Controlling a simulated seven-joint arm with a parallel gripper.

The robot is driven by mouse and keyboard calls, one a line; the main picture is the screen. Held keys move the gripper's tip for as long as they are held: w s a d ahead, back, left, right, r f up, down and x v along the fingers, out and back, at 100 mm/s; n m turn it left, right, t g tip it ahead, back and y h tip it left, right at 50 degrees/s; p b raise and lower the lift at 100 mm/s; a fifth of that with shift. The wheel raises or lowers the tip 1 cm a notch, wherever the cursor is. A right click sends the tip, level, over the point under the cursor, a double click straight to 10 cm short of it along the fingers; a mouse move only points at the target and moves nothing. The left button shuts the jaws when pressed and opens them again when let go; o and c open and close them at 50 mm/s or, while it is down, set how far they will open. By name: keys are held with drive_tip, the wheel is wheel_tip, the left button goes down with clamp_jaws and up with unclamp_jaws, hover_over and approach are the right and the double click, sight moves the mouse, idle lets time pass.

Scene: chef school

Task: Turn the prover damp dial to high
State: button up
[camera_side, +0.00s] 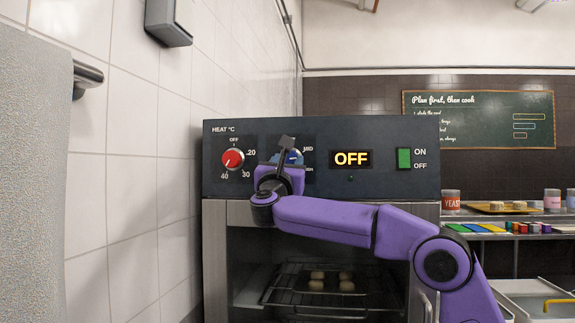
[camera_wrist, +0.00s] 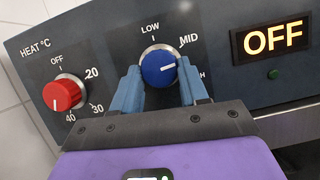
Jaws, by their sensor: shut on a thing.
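The damp dial is a round blue knob with a white pointer mark. In the wrist view the blue dial (camera_wrist: 157,66) sits between my two finger tips, and my gripper (camera_wrist: 159,72) is shut on it. LOW stands above the dial. In the side view the blue dial (camera_side: 294,156) is mostly hidden behind my gripper (camera_side: 287,153). The prover (camera_side: 385,184) has a dark control panel.
A red heat dial (camera_side: 233,159) is left of the blue dial, its mark pointing down, near 40 and 30. A display (camera_side: 351,159) reads OFF. A green switch (camera_side: 404,158) is at the right. Dough pieces (camera_side: 317,281) lie on a rack inside. A tiled wall (camera_side: 130,190) stands at left.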

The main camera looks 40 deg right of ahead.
drive_tip(key=shift+m, duration=0.3)
drive_tip(key=m+g, duration=0.1)
drive_tip(key=m, duration=0.1)
drive_tip(key=m+g+h, duration=0.1)
drive_tip(key=m, duration=0.2)
drive_tip(key=shift+w+a+g+h, duration=0.15)
drive_tip(key=shift+a+g+h, duration=0.05)
drive_tip(key=shift+g+h, duration=0.1)
drive_tip(key=shift+m+g+h, duration=0.3)
drive_tip(key=shift+m+g, duration=0.6)
drive_tip(key=shift+m, duration=1.2)
drive_tip(key=shift+r+m+g, duration=0.1)
drive_tip(key=shift+m+g, duration=0.2)
drive_tip(key=o, duration=1.1)
drive_tip(key=shift+c, duration=0.2)
drive_tip(key=shift+a, duration=0.1)
drive_tip(key=v, duration=1.7)
